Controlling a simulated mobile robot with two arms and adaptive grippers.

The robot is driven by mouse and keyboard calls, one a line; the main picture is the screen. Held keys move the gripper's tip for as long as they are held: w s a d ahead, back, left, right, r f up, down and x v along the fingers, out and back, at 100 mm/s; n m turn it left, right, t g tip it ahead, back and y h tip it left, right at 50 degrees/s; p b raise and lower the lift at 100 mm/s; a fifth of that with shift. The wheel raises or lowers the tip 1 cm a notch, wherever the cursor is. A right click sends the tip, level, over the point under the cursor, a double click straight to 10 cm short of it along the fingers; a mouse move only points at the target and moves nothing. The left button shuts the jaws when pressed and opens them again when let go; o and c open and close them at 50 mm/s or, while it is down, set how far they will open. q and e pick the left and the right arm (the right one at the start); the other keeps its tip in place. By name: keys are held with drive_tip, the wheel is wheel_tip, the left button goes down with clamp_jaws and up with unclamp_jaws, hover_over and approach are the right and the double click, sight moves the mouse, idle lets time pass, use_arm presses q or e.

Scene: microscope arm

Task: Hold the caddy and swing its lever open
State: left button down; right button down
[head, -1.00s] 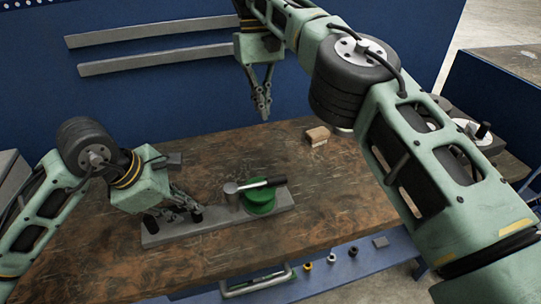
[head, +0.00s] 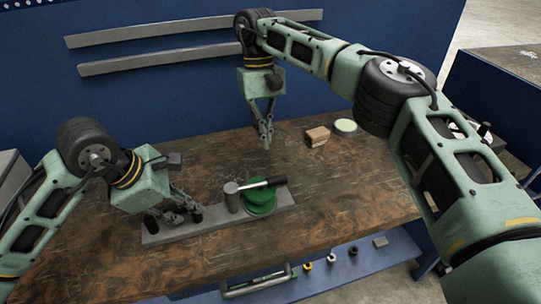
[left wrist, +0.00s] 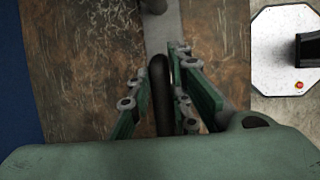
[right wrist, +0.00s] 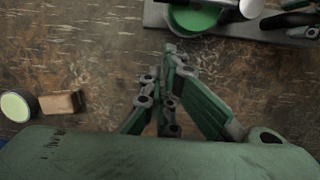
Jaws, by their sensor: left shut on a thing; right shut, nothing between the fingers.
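The caddy is a grey base plate (head: 215,219) on the wooden table, with a green round part (head: 261,203) and a grey post (head: 232,197). My left gripper (head: 190,213) is at the left end of the caddy. In the left wrist view its fingers (left wrist: 165,85) are shut on a black upright handle (left wrist: 160,75). My right gripper (head: 268,143) is shut and empty above the table, behind the caddy. The caddy's green part also shows in the right wrist view (right wrist: 195,18).
A small wooden block (head: 317,136) and a round pale-green-topped thing (head: 345,126) stand on the table at the back right. A blue wall with grey rails rises behind. A shelf with small parts (head: 331,257) is below the table's front edge.

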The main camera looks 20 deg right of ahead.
drive_tip(key=shift+s+f, duration=0.9)
drive_tip(key=shift+s, duration=0.25)
drive_tip(key=shift+s+f, duration=0.9)
drive_tip(key=shift+s, duration=0.2)
drive_tip(key=shift+s+d, duration=0.1)
drive_tip(key=shift+s+d+m, duration=0.1)
drive_tip(key=shift+s+m, duration=0.15)
drive_tip(key=shift+m, duration=0.15)
